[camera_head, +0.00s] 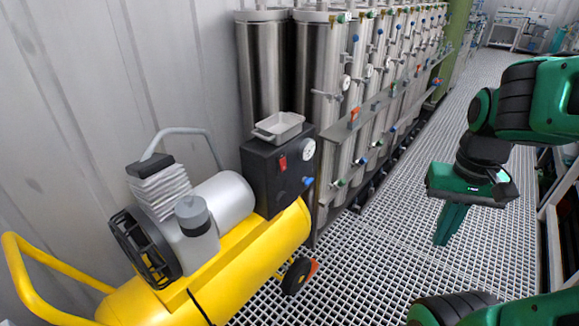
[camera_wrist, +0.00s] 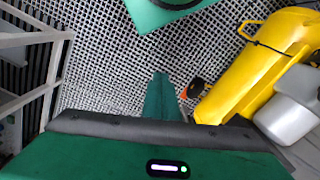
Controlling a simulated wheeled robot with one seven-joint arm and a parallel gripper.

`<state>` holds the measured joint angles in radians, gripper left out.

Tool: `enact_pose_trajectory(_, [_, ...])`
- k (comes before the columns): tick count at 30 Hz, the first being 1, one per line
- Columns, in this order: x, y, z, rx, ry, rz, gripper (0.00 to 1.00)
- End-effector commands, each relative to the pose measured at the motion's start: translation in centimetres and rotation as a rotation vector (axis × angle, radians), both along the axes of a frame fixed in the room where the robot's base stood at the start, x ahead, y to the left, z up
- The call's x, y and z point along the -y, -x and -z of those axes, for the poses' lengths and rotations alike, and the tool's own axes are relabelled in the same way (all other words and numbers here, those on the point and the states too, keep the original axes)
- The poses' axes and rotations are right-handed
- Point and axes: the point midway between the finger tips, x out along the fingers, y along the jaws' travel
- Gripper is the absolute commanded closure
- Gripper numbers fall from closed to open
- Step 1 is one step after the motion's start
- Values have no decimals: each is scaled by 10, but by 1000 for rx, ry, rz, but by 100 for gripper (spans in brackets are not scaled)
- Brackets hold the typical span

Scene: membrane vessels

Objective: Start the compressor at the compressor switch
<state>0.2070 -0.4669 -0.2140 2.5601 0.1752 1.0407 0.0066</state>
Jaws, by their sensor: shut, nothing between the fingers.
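The compressor (camera_head: 245,270) has a yellow tank, a silver motor and a black fan, and stands at the lower left by the wall. Its black control box (camera_head: 262,180) carries a red switch (camera_head: 283,163), a round white gauge and a blue knob. My gripper (camera_head: 442,243) is green, shut and empty, pointing down over the grating to the right of the compressor, well apart from the switch. In the wrist view the shut fingers (camera_wrist: 160,95) point at the grating, and the yellow tank (camera_wrist: 250,65) is at the right. The switch is not visible there.
A grey tray (camera_head: 279,126) sits on top of the control box. A row of steel vessels (camera_head: 320,80) with valves and gauges runs back behind the compressor. The grating floor (camera_head: 385,270) between vessels and my arm is clear. A pale frame (camera_head: 553,240) stands at the right.

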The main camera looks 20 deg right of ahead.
Motion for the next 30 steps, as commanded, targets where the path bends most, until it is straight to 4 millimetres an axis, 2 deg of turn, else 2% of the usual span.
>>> enact_pose_trajectory(2, [0,0,0,0,0,0,100])
enact_pose_trajectory(4, [0,8,-4,17,2,-2,100])
enact_pose_trajectory(8, [3,-17,0,43,17,-7,100])
enact_pose_trajectory(11, [3,-54,8,86,23,-15,100])
enact_pose_trajectory(17, [-10,-150,36,220,-28,-12,100])
enact_pose_trajectory(24, [-46,-256,71,397,-213,60,100])
enact_pose_trajectory(30, [-78,-330,87,537,-437,187,100])
